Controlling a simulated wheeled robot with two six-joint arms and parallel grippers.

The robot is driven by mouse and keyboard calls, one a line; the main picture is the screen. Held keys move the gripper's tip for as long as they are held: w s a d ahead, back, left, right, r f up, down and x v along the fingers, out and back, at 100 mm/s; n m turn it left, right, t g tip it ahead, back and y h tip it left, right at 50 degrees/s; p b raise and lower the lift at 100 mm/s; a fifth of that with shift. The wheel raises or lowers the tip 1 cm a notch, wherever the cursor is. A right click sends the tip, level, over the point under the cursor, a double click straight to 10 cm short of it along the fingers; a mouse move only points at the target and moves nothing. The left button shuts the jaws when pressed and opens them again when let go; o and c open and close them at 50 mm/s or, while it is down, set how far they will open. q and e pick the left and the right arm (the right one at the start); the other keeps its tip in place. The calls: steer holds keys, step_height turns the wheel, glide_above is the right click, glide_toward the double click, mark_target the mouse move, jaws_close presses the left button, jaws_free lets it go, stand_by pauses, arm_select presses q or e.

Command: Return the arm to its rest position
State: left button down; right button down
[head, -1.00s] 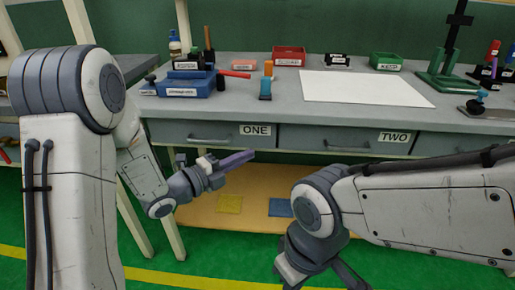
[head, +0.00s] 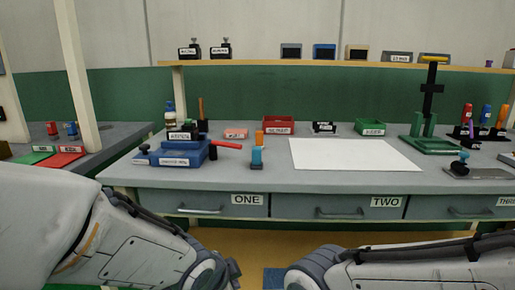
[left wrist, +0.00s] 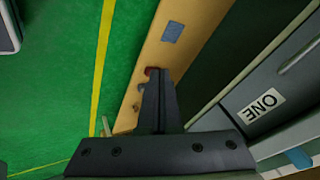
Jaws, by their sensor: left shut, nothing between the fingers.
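My left arm comes in at the lower left of the head view, and its gripper is below the picture edge there. In the left wrist view my left gripper (left wrist: 158,98) has its dark fingers together with nothing between them. It hangs in front of the bench, beside the drawer marked ONE (left wrist: 236,118) and above the low tan shelf (left wrist: 188,20). My right arm crosses the lower right of the head view, and its gripper is out of the picture.
The grey bench (head: 300,178) carries a white sheet (head: 355,154), a blue fixture (head: 170,153), a red bin (head: 279,124), a green bin (head: 370,128) and a green stand (head: 430,146). Drawers (head: 345,207) front it. A side table (head: 100,160) stands left. Green floor (left wrist: 55,75) is open.

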arm_select(q)
steer(key=s+n+g+y, duration=0.1)
steer(key=s+n+g, duration=0.5)
steer(key=s, duration=1.2)
step_height(320, 180, up, 29)
steer(key=p, duration=2.8)
steer(key=shift+s+d+g+y, duration=0.3)
steer(key=shift+s, duration=0.15)
steer(key=shift+r, duration=0.1)
